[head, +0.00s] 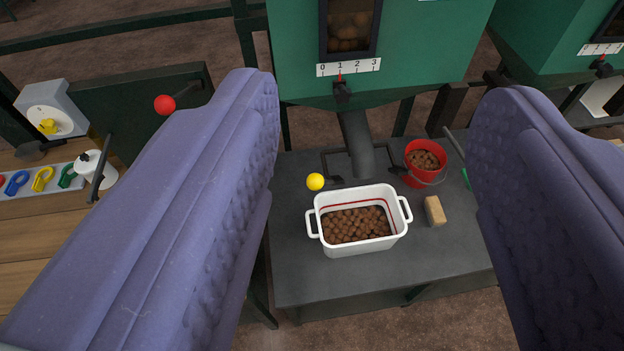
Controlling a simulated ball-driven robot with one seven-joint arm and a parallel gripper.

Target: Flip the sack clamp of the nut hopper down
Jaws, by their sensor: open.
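The nut hopper (430,52) is a green box at the top, with round brown nuts behind its window (348,28). A grey spout (358,145) runs down from it. A dark bracket (333,163) lies around the spout's lower end, with a yellow ball knob (315,181) at its left. This looks like the sack clamp, but I cannot tell its position clearly. My gripper (380,90) is open and empty, its two purple fingers wide apart at left and right. The knob shows between them, apart from both.
A white two-handled tub (360,245) of brown nuts stands on the dark bench (305,280) below the spout. A red bucket (420,180) and tan block (435,211) are to its right. A red-knobbed lever (165,104), white dial box (52,108) and wooden table (30,240) are left.

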